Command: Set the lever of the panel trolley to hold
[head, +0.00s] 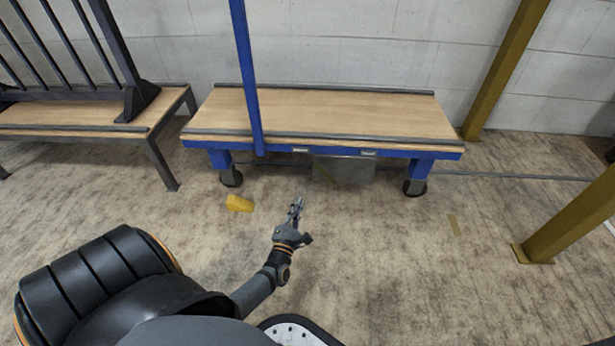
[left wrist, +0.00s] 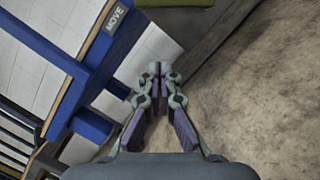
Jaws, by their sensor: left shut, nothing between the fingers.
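The panel trolley (head: 330,112) has a wooden top, a blue frame and dark wheels. Two small labels, a left one (head: 300,150) and a right one (head: 368,152), sit on its front rail. A label reading MOVE (left wrist: 115,18) shows in the left wrist view. A grey plate (head: 352,171) hangs below the rail, with a thin olive bar (head: 327,174) at its left part, possibly the lever. An olive-green piece (left wrist: 175,4) is cut off at the wrist view's top edge. My left gripper (head: 298,203) is shut and empty, in front of and apart from the trolley; its fingertips (left wrist: 160,72) meet. My right gripper is out of view.
A blue post (head: 246,75) rises at the trolley's left. A second bench (head: 75,130) with dark bars stands left. Olive posts (head: 505,65) stand right. The floor before the trolley is mostly clear.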

